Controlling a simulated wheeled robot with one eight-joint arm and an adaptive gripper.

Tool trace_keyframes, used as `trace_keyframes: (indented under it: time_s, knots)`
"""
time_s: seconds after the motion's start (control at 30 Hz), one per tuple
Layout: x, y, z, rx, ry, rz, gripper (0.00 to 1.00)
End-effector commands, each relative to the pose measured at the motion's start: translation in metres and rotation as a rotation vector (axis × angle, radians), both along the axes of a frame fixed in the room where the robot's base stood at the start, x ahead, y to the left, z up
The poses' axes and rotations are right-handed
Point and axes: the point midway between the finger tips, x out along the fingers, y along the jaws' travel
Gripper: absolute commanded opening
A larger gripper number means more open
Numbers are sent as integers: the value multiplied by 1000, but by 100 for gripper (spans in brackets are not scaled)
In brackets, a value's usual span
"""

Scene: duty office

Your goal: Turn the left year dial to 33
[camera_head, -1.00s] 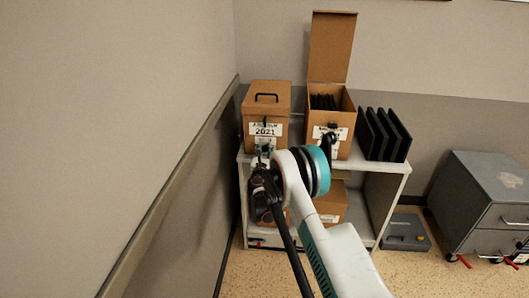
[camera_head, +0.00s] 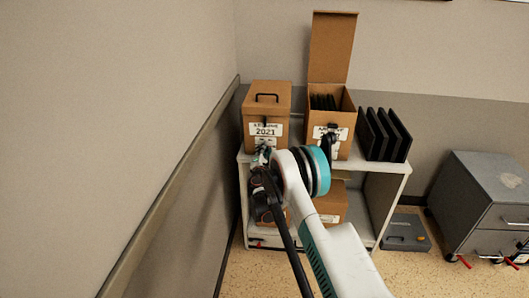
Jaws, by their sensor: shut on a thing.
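The left cardboard archive box (camera_head: 256,105) stands closed on the shelf, with a black handle on its lid. Its white label (camera_head: 265,129) reads 2021. My gripper (camera_head: 263,151) is at the front of this box, just below the label, and is shut on the left year dial. The dial itself is hidden by the gripper and wrist, so its number cannot be read. The right archive box (camera_head: 345,105) stands beside it with its lid raised and dark folders inside; its label is partly covered by my arm.
Several black binders (camera_head: 384,135) stand right of the boxes on the white shelf unit (camera_head: 393,180). Another cardboard box (camera_head: 331,204) sits on the lower shelf. A wall with a rail (camera_head: 190,159) runs close on the left. A grey case (camera_head: 405,232) and grey cabinet (camera_head: 480,205) are at right.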

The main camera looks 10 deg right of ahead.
Motion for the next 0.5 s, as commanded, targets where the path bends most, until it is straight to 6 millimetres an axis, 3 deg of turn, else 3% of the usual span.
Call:
trace_keyframes:
  time_s: [0.5]
  knots:
    - [0,0,-1,109,-34,-1,1]
